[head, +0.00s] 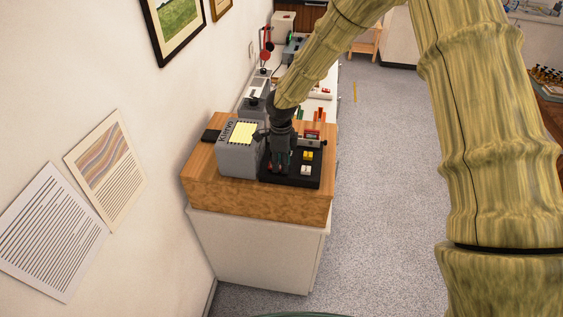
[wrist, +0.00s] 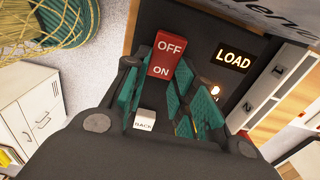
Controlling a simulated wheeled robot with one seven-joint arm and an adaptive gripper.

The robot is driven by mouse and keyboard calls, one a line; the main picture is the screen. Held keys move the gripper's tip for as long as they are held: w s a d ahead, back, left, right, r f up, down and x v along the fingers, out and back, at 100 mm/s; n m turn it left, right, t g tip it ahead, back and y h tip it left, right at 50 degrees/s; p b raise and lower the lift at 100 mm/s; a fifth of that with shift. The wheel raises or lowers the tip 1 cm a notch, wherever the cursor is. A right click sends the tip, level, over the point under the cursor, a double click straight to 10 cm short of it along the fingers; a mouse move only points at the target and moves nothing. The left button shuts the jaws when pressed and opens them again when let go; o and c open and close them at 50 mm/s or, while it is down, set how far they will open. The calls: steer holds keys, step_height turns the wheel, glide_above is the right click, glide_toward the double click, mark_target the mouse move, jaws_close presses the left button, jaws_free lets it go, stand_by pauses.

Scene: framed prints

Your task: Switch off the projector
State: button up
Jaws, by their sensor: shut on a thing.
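The projector (head: 238,163) is a grey box with a lit yellow screen on a wooden-topped cabinet. A black control panel (head: 299,181) with yellow and white buttons sits beside it. In the wrist view, a red rocker switch (wrist: 169,56) on the black panel reads OFF at its far end and ON at its near end. A white BACK button (wrist: 145,119) lies nearer the camera. My gripper (wrist: 155,77) is down at the panel, its teal-padded fingers on either side of the red switch. In the head view, my gripper (head: 279,166) hides part of the panel.
A lit LOAD label (wrist: 234,59) sits right of the switch. The wooden cabinet top (head: 255,204) has a bare front edge. More equipment stands on the white counter behind. Grey floor (head: 385,170) to the right is clear. Framed prints hang on the left wall.

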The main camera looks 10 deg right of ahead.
steer(key=shift+s+a+f, duration=0.15)
steer(key=shift+s, duration=0.05)
steer(key=shift+g+h, duration=0.3)
steer(key=shift+w+a+r+g+h, duration=0.15)
steer(key=shift+g+h, duration=0.05)
steer(key=shift+h, duration=0.5)
steer(key=shift+w+a+r+g+h, duration=0.15)
steer(key=shift+g+h, duration=0.05)
steer(key=shift+h, duration=0.5)
steer(key=o, duration=1)
steer(key=shift+r, duration=0.1)
